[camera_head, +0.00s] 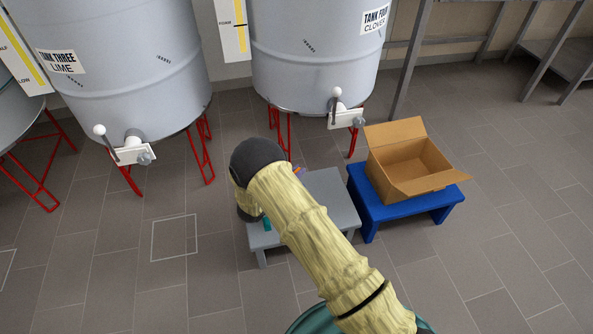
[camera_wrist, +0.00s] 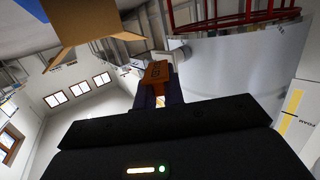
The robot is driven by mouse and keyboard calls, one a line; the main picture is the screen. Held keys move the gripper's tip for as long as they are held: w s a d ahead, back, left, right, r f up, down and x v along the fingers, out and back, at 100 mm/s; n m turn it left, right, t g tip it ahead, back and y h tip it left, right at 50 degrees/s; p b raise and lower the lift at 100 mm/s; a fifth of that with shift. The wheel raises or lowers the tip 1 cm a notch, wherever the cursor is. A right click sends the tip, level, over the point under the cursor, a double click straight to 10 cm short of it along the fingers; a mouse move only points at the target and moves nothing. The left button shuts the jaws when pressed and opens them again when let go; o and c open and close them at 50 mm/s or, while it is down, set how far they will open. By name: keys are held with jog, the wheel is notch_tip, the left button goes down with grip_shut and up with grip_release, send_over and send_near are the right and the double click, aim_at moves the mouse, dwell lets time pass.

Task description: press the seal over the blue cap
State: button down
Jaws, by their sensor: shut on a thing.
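My gripper (camera_wrist: 158,92) is shut on a small orange-brown piece (camera_wrist: 157,72) with dark marks, in the middle of the wrist view. I cannot tell for sure whether this piece is the seal. In the head view my arm hides the gripper, above the grey stool (camera_head: 335,191); only a small orange and bluish bit (camera_head: 298,170) shows past the arm. A small teal bit (camera_head: 267,224) shows at the stool's left edge. I cannot make out a blue cap in either view.
Tank Three (camera_head: 120,75) and Tank Four (camera_head: 315,60) stand on red legs behind, with white-handled valves low in front. An open cardboard box (camera_head: 408,162) sits on a blue stool (camera_head: 405,212) to the right. Floor at left is clear.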

jog(key=shift+f+b, duration=1.7)
jog(key=shift+f, duration=1.6)
jog(key=shift+m+g+h+b, duration=2.4)
jog(key=shift+m+g+b, duration=0.3)
jog(key=shift+g+b, duration=0.3)
jog(key=shift+w+m+g+h+b, duration=0.1)
jog(key=shift+m+g+h+b, duration=0.4)
jog(key=shift+m+g+b, duration=1.1)
jog(key=shift+m+g+h+b, duration=0.5)
jog(key=shift+m+g+b, duration=0.4)
jog(key=shift+g+b, duration=1.25)
jog(key=shift+b, duration=0.75)
jog(key=shift+p, duration=0.3)
